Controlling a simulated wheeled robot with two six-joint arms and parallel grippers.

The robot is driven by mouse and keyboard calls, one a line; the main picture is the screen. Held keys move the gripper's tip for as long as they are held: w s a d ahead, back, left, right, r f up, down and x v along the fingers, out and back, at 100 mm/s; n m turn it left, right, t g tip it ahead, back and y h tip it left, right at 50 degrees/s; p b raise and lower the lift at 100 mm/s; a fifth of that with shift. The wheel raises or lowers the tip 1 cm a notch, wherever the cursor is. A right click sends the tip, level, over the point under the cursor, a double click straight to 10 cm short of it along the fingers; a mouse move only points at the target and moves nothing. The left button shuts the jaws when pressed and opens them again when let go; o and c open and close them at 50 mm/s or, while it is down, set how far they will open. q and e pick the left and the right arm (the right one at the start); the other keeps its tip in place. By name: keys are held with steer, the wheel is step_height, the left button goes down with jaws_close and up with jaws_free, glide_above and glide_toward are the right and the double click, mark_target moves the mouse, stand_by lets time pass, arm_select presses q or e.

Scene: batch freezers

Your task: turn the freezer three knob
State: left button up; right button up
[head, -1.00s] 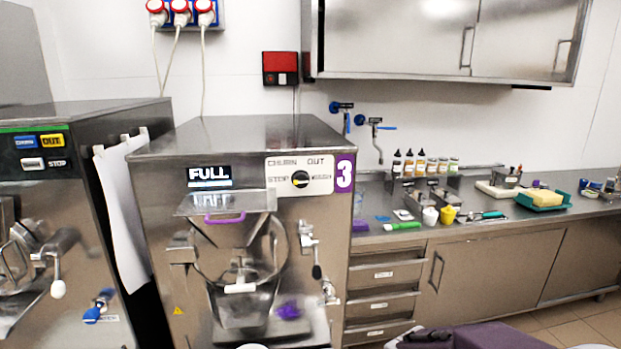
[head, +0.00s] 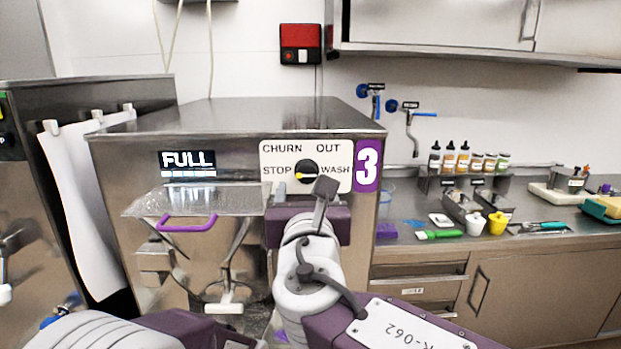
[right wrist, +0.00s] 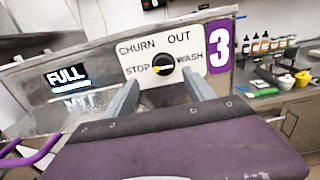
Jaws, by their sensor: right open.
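Freezer three (head: 120,165) is a steel machine with a purple "3" label and a lit "FULL" display. Its black knob (head: 306,170) sits on a white plate (head: 340,151) marked CHURN, OUT, STOP and WASH. The yellow pointer is turned left, toward STOP; the knob (right wrist: 163,64) shows this in the right wrist view too. My right gripper (head: 303,190) is open and empty, just in front of and below the knob. In the right wrist view, the right gripper's fingers (right wrist: 160,88) stand apart on either side below the knob, with nothing between them. My left gripper is out of view.
A clear hopper lid with a purple handle (head: 187,223) juts out left of my right gripper. Another freezer (head: 90,98) stands at the left. The steel counter (head: 410,262) at the right holds bottles, a green brush (head: 440,235) and small cups.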

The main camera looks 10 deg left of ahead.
mark_target(307, 174)
steer(key=p+x, duration=0.2)
steer(key=x, duration=0.7)
steer(key=shift+w+d+f, duration=0.15)
steer(key=shift+w+f, duration=0.05)
steer(key=shift+w, duration=0.05)
steer(key=shift+w+f, duration=0.1)
steer(key=shift+w, duration=0.3)
steer(key=shift+s, duration=0.15)
steer(key=c, duration=0.7)
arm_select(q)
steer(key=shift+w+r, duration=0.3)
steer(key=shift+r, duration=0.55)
arm_select(e)
steer(key=c, duration=0.6)
